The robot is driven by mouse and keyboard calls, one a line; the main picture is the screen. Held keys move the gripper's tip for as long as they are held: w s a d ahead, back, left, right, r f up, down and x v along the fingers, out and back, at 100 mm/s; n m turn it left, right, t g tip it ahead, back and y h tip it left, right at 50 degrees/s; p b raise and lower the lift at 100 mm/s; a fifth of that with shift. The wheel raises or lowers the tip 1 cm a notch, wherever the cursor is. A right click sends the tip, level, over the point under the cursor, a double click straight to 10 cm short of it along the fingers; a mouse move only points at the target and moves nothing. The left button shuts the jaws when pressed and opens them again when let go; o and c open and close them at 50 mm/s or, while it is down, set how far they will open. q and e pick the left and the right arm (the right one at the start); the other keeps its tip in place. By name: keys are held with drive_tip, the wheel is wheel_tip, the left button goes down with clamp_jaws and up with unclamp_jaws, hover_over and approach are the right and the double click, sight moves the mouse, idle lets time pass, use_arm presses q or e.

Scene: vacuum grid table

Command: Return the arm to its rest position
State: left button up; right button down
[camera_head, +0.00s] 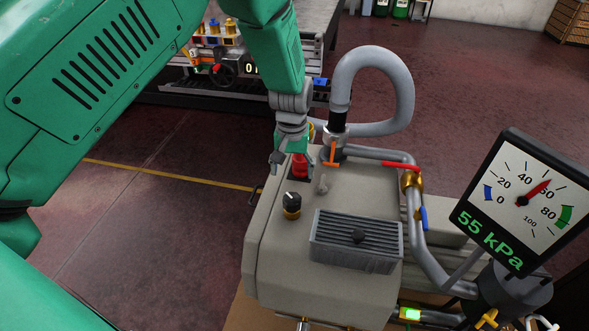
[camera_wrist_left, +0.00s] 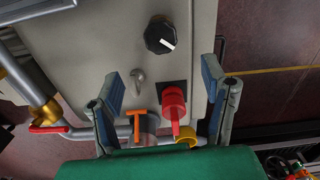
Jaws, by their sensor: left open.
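My left arm comes in from the left in the head view. Its left gripper (camera_head: 291,160) hangs above the back left corner of a grey pump box (camera_head: 350,197). In the left wrist view the gripper's two fingers (camera_wrist_left: 172,72) stand wide apart with nothing between their tips. A red knob (camera_head: 299,166) on a black plate sits on the box near the fingers, partly hidden in the head view; it also shows in the left wrist view (camera_wrist_left: 174,103). Whether a finger touches it I cannot tell. My right gripper is out of sight.
A black dial (camera_head: 292,203) and a ribbed block (camera_head: 356,240) are on the box. A grey hose (camera_head: 405,95) loops up behind it. A gauge screen (camera_head: 522,200) at right reads 55 kPa. A table with machinery (camera_head: 235,60) stands behind. Floor at left looks clear.

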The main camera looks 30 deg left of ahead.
use_arm(q)
drive_tip(key=shift+m+y, duration=0.4)
drive_tip(key=shift+m, duration=0.2)
drive_tip(key=s+f, duration=0.2)
drive_tip(key=s, duration=0.1)
drive_tip(key=s+a+f, duration=0.1)
drive_tip(key=s+f, duration=0.2)
drive_tip(key=s+a+f, duration=0.1)
drive_tip(key=s+f, duration=0.2)
drive_tip(key=shift+s+a+f, duration=0.15)
drive_tip(key=shift+s+a, duration=0.1)
drive_tip(key=s+f+m, duration=0.1)
drive_tip(key=s, duration=1.1)
drive_tip(key=s+d+f+m, duration=0.1)
drive_tip(key=s+f+m, duration=0.1)
drive_tip(key=s, duration=1)
drive_tip(key=shift+s+f+t+h, duration=0.15)
drive_tip(key=shift+f+t+h, duration=0.15)
drive_tip(key=shift+h, duration=0.1)
idle(0.9)
